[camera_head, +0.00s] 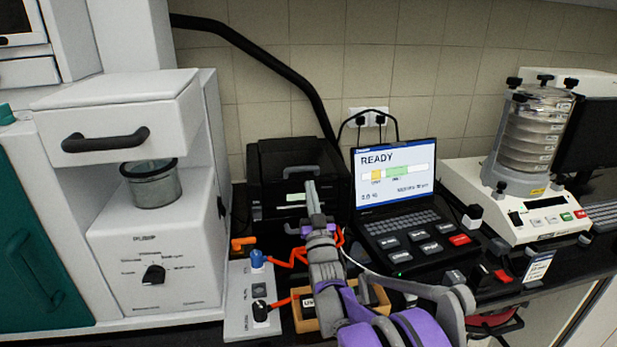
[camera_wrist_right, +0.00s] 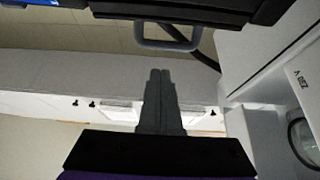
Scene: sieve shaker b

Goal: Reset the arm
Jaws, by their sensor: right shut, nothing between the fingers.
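My right arm reaches in from the lower right of the head view, with grey and purple links. Its gripper (camera_head: 312,190) is shut with nothing in it. It points away from me, in front of the black boxy device, and covers part of that device. In the right wrist view the two dark fingers (camera_wrist_right: 160,75) lie together, with no object between them. My left gripper is not in view.
The black device (camera_head: 272,160) stands behind my right gripper. A laptop-like console (camera_head: 392,172) reading READY is to the right. A sieve shaker (camera_head: 529,140) stands farther right. A white cabinet with a metal cup (camera_head: 153,186) is left. A switch panel (camera_head: 240,290) and red-orange cables lie near my arm.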

